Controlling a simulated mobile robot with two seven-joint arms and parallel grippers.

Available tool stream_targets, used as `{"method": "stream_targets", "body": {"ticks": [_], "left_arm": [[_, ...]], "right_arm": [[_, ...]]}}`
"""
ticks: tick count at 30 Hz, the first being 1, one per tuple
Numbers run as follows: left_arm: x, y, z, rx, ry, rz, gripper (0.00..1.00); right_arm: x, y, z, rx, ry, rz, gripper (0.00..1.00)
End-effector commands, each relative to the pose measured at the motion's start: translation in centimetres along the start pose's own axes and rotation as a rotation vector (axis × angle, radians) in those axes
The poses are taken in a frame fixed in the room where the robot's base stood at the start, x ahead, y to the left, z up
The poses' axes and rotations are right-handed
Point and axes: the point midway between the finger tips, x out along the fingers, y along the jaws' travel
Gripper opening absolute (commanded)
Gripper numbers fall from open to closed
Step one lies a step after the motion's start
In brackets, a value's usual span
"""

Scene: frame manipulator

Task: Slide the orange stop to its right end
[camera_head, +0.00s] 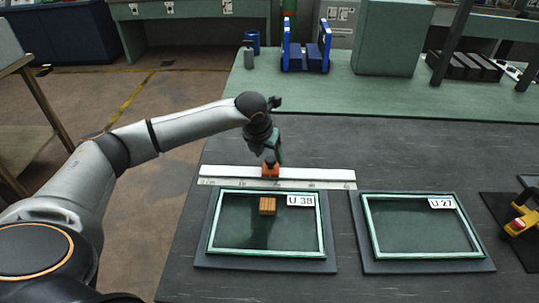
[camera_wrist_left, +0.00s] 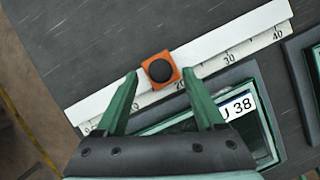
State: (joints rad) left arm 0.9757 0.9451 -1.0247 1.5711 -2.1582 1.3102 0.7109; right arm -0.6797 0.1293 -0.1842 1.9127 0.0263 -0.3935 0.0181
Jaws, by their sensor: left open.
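The orange stop (camera_head: 270,170) sits on a white ruler rail (camera_head: 325,176), a little left of the rail's middle. It has a round black knob on top, clear in the left wrist view (camera_wrist_left: 160,70). The rail carries marks, with 30 and 40 toward the right end in the left wrist view (camera_wrist_left: 236,38). My left gripper (camera_head: 272,160) is right above the stop in the head view. In the left wrist view its two green fingers (camera_wrist_left: 160,84) are spread, with the stop just beyond and between the tips. I cannot tell whether they touch it. My right gripper is not in view.
A second frame, U 27 (camera_head: 368,225), lies to the right. A yellow clamp-like tool (camera_head: 524,215) is at the far right. The rail right of the stop is clear.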

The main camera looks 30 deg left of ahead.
Motion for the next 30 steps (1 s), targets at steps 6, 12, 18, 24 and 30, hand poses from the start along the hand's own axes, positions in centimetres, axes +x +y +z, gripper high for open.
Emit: {"method": "stream_targets", "body": {"ticks": [6, 12, 18, 24, 30], "left_arm": [[1.6, 0.0, 0.0, 0.0, 0.001, 0.0, 0.71], [1.7, 0.0, 0.0, 0.0, 0.0, 0.0, 0.71], [1.7, 0.0, 0.0, 0.0, 0.0, 0.0, 0.56], [1.6, 0.0, 0.0, 0.0, 0.0, 0.0, 0.34], [1.6, 0.0, 0.0, 0.0, 0.0, 0.0, 0.11]], "right_arm": [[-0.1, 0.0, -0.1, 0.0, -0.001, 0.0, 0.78], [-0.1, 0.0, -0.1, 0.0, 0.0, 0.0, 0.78], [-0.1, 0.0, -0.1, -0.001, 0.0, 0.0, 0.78], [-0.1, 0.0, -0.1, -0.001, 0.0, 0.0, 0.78], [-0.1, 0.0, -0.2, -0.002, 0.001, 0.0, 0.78]]}}
